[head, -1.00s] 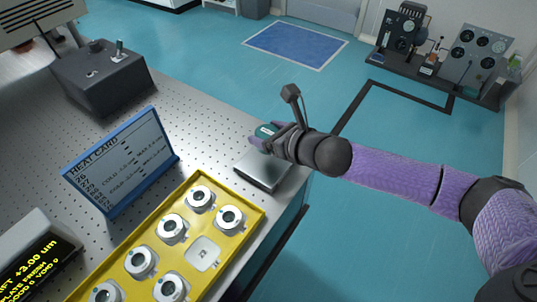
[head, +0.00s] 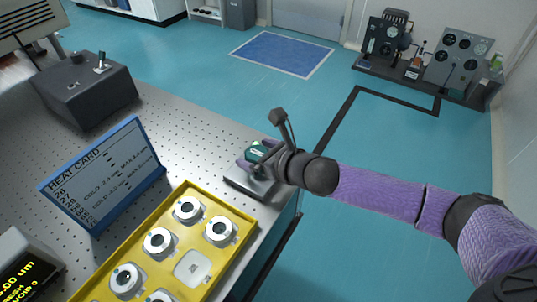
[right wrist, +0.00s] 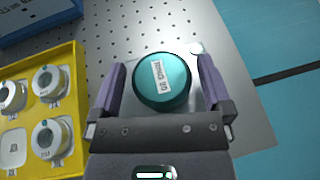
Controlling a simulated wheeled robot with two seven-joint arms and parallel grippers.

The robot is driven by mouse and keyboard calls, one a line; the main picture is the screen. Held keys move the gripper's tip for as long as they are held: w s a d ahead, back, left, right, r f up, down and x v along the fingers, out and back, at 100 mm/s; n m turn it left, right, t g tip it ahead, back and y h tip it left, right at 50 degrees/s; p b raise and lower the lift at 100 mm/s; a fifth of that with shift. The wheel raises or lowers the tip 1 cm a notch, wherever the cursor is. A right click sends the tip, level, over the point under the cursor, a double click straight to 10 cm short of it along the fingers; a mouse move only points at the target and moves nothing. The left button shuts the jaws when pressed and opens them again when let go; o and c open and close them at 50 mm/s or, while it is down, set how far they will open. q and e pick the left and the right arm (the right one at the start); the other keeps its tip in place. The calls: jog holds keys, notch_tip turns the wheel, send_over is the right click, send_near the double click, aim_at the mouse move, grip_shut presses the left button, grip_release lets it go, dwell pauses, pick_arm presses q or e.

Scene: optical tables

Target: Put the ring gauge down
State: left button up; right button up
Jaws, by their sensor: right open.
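A round teal piece with a white label, apparently the ring gauge (right wrist: 162,82), is between the fingers of my right gripper (right wrist: 163,92) in the right wrist view. The fingers are open, with a gap on either side of it. In the head view the teal piece (head: 257,152) shows partly behind my right gripper (head: 259,163), over the grey plate (head: 236,183) at the table's right edge. Its underside is hidden, so I cannot clearly see its contact with the plate. My left gripper is not in view.
A yellow tray (head: 246,217) with several silver ring pieces and an empty white seat (head: 193,267) stands at the front. A blue-framed heat card (head: 103,178) stands left of it. A dark control box (head: 85,90) is at the back left. Perforated tabletop (head: 190,140) between is clear.

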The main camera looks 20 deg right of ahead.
jog(key=p+v, duration=0.3)
jog(key=v, duration=0.9)
jog(key=s+d+f+m+g+h, duration=0.1)
jog(key=s+d+f+m+h, duration=0.15)
jog(key=f+m, duration=0.5)
jog(key=s+d+f+m+g+h, duration=0.2)
jog(key=s+d+f+m, duration=0.15)
jog(key=f+m, duration=0.45)
jog(key=s+d+f+m+g+h, duration=0.15)
jog(key=d+f+m, duration=0.25)
jog(key=f+m, duration=0.4)
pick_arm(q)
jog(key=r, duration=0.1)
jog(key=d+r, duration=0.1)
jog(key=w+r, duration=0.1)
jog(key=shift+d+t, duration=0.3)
pick_arm(e)
jog(key=s+a+f+m+g, duration=0.2)
jog(key=s+f+m, duration=0.2)
jog(key=s, duration=0.5)
jog(key=s+a+f+m+g, duration=0.3)
jog(key=s+m, duration=0.3)
jog(key=s, duration=0.4)
jog(key=s+a+f+m+g, duration=0.2)
jog(key=s+f+m, duration=0.3)
jog(key=s, duration=0.4)
jog(key=shift+s+a+f, duration=0.2)
jog(key=shift+a+f, duration=0.35)
jog(key=shift+a, duration=0.05)
